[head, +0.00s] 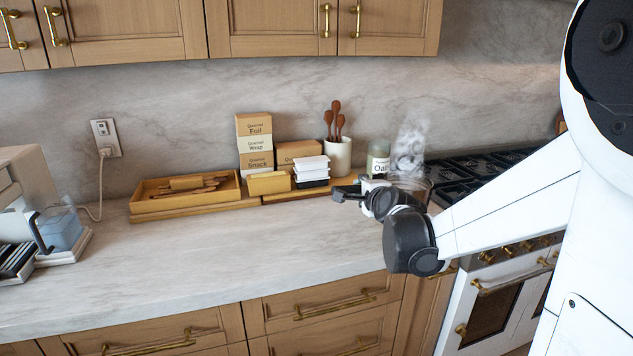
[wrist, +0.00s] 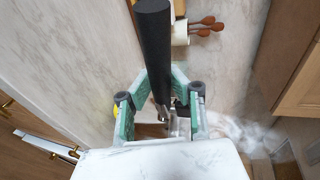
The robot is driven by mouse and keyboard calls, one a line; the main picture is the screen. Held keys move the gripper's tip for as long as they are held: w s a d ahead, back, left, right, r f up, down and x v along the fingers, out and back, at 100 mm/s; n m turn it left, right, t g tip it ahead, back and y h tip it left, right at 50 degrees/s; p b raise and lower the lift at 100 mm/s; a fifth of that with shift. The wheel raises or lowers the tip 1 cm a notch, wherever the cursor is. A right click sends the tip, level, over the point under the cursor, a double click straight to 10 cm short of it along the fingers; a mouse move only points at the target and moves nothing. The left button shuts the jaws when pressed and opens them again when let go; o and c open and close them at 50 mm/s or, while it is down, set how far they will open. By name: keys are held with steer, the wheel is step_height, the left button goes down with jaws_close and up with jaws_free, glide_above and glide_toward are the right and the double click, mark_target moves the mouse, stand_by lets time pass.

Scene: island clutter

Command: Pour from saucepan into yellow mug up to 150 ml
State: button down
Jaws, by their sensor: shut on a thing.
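My gripper (wrist: 162,98) is shut on the black handle of the saucepan (wrist: 155,45), which runs up the wrist view between its green fingers. In the head view my gripper (head: 366,191) is above the right part of the counter. The saucepan's body (head: 420,187) shows there only in part behind my wrist, as a brownish glassy rim with steam over it. A small yellow patch (wrist: 117,110) beside the left finger in the wrist view may be the yellow mug, mostly hidden. The mug is not visible in the head view. The liquid levels are hidden.
A wooden tray (head: 147,207), boxes (head: 254,135), a white pot of wooden spoons (head: 338,158) and a labelled jar (head: 378,160) line the back. The stove (head: 470,172) is at right. The counter's middle (head: 230,245) is clear.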

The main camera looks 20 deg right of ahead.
steer(key=shift+m+h, duration=0.3)
steer(key=shift+h, duration=0.4)
steer(key=d, duration=0.8)
steer(key=d+f, duration=0.1)
steer(key=d, duration=0.4)
steer(key=shift+s+d, duration=0.1)
steer(key=shift+s, duration=0.15)
steer(key=shift+w+a+f+n+g+h, duration=0.15)
steer(key=shift+w+a+f+n+g, duration=0.15)
steer(key=shift+f, duration=0.25)
steer(key=shift+w+a+f+n+g+h, duration=0.15)
steer(key=shift+f+n+g, duration=0.1)
steer(key=shift+f+n, duration=0.3)
steer(key=shift+w+a+f+n+g+h, duration=0.1)
steer(key=shift+w+a+f+n+g, duration=0.15)
steer(key=shift+f, duration=0.45)
steer(key=shift+f, duration=0.1)
steer(key=shift+w+a+f+n+g+b, duration=0.15)
steer(key=shift+a+f+n+g+b, duration=0.05)
steer(key=shift+f+n+b, duration=0.2)
steer(key=shift+w+a+f+n+g+b, duration=0.15)
steer(key=shift+f+n+g+b, duration=0.1)
steer(key=shift+f, duration=0.2)
steer(key=shift+h, duration=0.3)
steer(key=shift+w+a+f+n+g+b, duration=0.15)
steer(key=shift+f+n+b, duration=0.1)
steer(key=shift+f, duration=0.15)
steer(key=shift+w+a+f+n+g+b, duration=0.1)
steer(key=shift+f+b, duration=0.1)
steer(key=shift+f, duration=0.15)
